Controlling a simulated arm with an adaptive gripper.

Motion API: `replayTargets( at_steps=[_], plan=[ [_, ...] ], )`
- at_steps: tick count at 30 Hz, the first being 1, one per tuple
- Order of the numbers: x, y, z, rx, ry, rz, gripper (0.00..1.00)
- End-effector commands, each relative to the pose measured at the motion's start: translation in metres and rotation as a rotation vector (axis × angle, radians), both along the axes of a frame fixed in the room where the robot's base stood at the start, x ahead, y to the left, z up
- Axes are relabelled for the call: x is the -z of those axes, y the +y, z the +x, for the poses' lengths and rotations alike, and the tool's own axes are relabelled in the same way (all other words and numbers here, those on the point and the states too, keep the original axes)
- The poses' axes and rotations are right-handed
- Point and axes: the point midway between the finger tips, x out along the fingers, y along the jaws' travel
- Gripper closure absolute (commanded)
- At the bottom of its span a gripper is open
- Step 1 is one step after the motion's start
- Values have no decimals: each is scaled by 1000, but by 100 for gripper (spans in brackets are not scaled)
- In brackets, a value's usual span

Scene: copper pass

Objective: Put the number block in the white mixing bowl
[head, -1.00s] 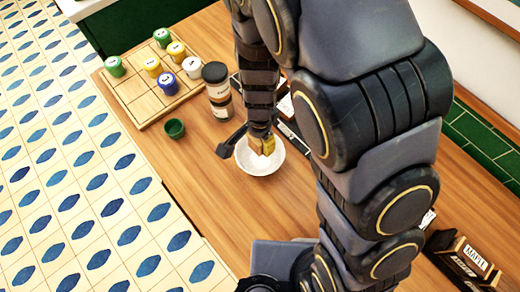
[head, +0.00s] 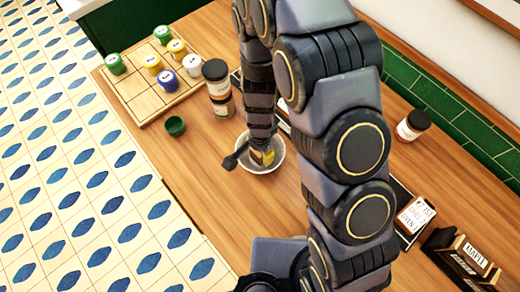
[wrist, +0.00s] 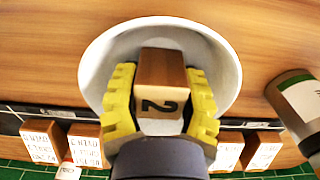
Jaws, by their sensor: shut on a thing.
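The number block (wrist: 160,70) is a wooden cube with a dark "2" on a pale face. In the wrist view it sits between the yellow ribbed fingers of my gripper (wrist: 160,103), which is shut on it. The white mixing bowl (wrist: 92,75) lies behind the block in that view, and its rim surrounds the block on the far side. In the head view my gripper (head: 262,157) points down into the bowl (head: 262,170). My arm and gripper hide much of the bowl and the block there. I cannot tell whether the block touches the bowl's bottom.
A wooden grid board (head: 140,100) with several coloured pots stands at the back left. The table front is clear.

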Motion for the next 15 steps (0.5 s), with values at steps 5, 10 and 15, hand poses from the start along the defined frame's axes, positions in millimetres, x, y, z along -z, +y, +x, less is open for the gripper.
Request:
replayTargets(
  at_steps=[5, 10, 15],
  plan=[
    [1, 0, 0, 0, 1, 0, 47],
    [1, 0, 0, 0, 1, 0, 47],
    [-4, 0, 0, 0, -1, 1, 47]
  ],
)
